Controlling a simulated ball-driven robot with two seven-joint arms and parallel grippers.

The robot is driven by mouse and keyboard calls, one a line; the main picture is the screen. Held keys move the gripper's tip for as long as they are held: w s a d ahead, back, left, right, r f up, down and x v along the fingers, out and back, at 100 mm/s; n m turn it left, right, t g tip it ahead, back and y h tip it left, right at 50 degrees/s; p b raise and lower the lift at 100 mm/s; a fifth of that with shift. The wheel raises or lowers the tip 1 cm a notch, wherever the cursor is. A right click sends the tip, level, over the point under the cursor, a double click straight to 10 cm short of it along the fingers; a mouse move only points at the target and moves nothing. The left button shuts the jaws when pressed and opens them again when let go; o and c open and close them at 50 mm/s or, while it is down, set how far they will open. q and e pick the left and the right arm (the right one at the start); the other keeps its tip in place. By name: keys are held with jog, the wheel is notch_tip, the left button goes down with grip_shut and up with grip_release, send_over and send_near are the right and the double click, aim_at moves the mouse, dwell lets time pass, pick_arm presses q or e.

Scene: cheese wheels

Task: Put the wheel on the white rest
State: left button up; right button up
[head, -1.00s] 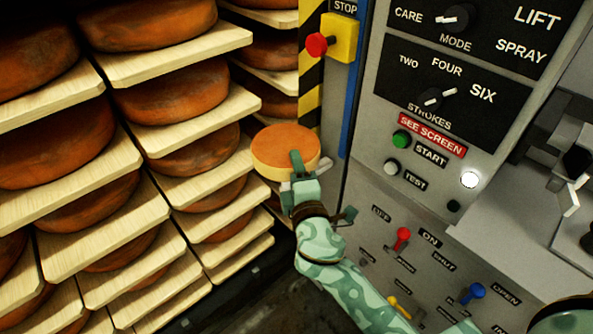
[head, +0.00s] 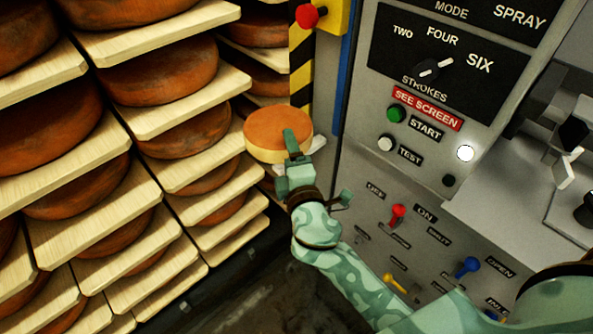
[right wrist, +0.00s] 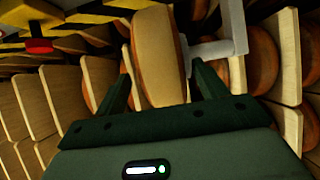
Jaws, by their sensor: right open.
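A cheese wheel (head: 278,128) with an orange top and a paler yellow side is between the racks and the machine panel in the head view. In the right wrist view the wheel (right wrist: 158,50) fills the gap between the fingers. My right gripper (head: 297,150) is at the wheel's near side, its open fingers (right wrist: 161,88) on either side of the wheel. A pale bracket-like piece (right wrist: 222,48) is beside the wheel; I cannot tell whether it is the white rest or whether it touches the wheel. My left gripper is out of view.
Wooden shelves (head: 180,100) with several darker wheels fill the left. The grey panel (head: 365,150) with knobs, buttons and small levers stands close on the right. A red button (head: 307,16) and a striped post (head: 301,75) are behind the wheel.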

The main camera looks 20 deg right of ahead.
jog(key=s+a+b, duration=0.1)
jog(key=s+a, duration=0.1)
jog(key=s, duration=0.9)
jog(key=shift+d, duration=0.1)
dwell(2.0)
